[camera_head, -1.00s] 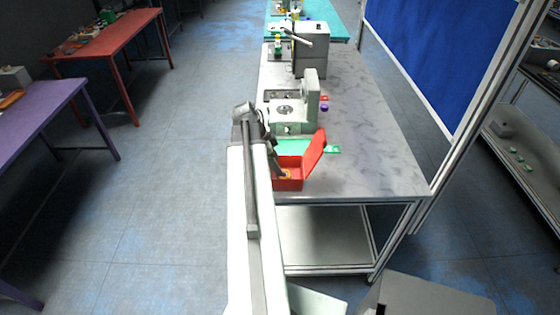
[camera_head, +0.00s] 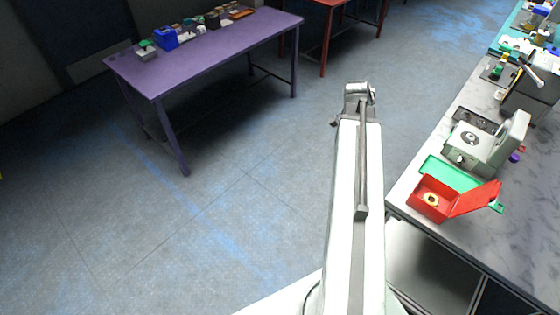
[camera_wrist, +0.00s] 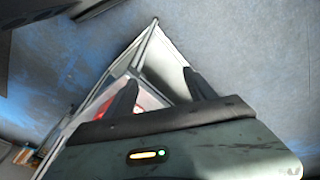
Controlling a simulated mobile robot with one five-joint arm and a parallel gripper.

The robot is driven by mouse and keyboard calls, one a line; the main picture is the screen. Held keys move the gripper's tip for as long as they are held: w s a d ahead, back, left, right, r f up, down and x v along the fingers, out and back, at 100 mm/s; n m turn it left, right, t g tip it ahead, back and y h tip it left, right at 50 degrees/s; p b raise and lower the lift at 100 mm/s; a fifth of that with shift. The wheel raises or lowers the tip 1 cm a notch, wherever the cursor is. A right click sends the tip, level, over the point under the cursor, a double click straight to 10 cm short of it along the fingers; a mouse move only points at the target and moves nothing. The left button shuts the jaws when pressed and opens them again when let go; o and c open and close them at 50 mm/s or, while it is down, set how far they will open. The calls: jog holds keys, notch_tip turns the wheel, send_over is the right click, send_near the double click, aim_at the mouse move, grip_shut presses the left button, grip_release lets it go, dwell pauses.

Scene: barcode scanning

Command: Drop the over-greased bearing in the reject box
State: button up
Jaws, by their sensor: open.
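The red box (camera_head: 426,209) with its lid (camera_head: 475,198) tilted open stands at the front left corner of the grey bench. A yellowish ring, seemingly the bearing (camera_head: 431,199), lies inside the box. Any grease on it is too small to tell. My gripper (camera_head: 357,92) is out over the floor, left of the bench and apart from the box. The wrist view shows its two dark fingers (camera_wrist: 160,88) spread, with nothing held between them. A red patch shows behind the fingers there; I cannot tell what it is.
A green tray (camera_head: 440,167) lies behind the box, and a pale machine (camera_head: 485,148) stands beyond it. The grey bench (camera_head: 490,235) is on the right. A purple table (camera_head: 210,55) with small items is at the far left. Open floor (camera_head: 240,190) lies between.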

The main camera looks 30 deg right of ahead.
jog(key=w+a+n, duration=0.4)
jog(key=a+n, duration=0.2)
jog(key=a, duration=0.7)
jog(key=w+a+n+t+y, duration=0.1)
jog(key=w+a+n, duration=0.3)
jog(key=a, duration=0.9)
jog(key=w+a+n+y, duration=0.1)
jog(key=w+a+n, duration=0.3)
jog(key=a+n, duration=0.5)
jog(key=a, duration=0.4)
jog(key=shift+a+f+t, duration=0.15)
jog(key=shift+f+t, duration=0.25)
